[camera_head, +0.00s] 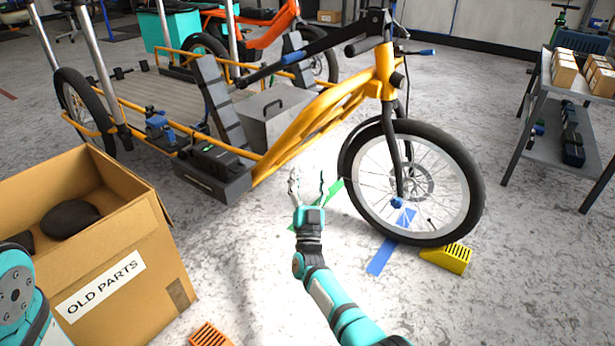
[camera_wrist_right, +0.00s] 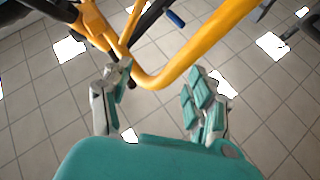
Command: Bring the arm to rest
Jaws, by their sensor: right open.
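My right gripper (camera_head: 308,185) is open and empty in the middle of the head view, in front of the orange cargo bike's frame (camera_head: 312,128) and left of its front wheel (camera_head: 455,190). In the right wrist view its two fingers (camera_wrist_right: 155,100) stand wide apart, with the orange bike tube (camera_wrist_right: 185,60) beyond them. I cannot tell how far the tube is from the fingertips. Part of my left arm (camera_head: 18,290) shows at the left edge of the head view; its gripper is out of frame.
A cardboard box (camera_head: 130,290) marked OLD PARTS, holding a dark item (camera_head: 70,220), stands at the lower left. A yellow wheel chock (camera_head: 448,257) touches the front wheel. An orange block (camera_head: 210,335) lies on the floor. A shelf cart (camera_head: 555,140) stands at the right. Floor at lower right is clear.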

